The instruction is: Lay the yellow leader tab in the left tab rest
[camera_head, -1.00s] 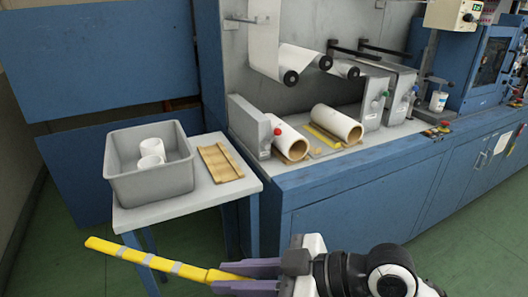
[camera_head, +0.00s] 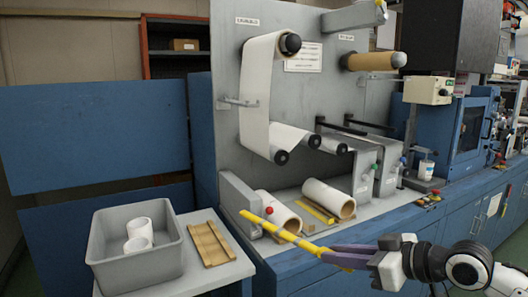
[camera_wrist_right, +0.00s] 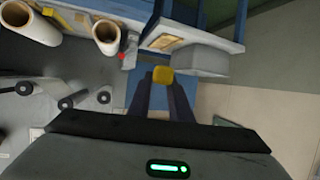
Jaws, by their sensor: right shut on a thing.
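My right gripper (camera_head: 328,256) is shut on one end of a long yellow tab (camera_head: 284,234) with grey bands. The tab extends up and left from the jaws, tilted, and in the picture overlaps the left roll and machine front edge. In the right wrist view the tab shows end-on as a yellow block (camera_wrist_right: 162,76) between the fingers. Another yellow strip (camera_head: 318,212) lies on the machine bed between two white rolls, beside wooden pieces. I cannot tell which piece is the left tab rest; the held tab partly covers that area. My left gripper is not in view.
A side table (camera_head: 215,280) holds a grey bin (camera_head: 180,262) with white rolls and a wooden tray (camera_head: 209,244). A red knob (camera_head: 269,210) is beside the left roll.

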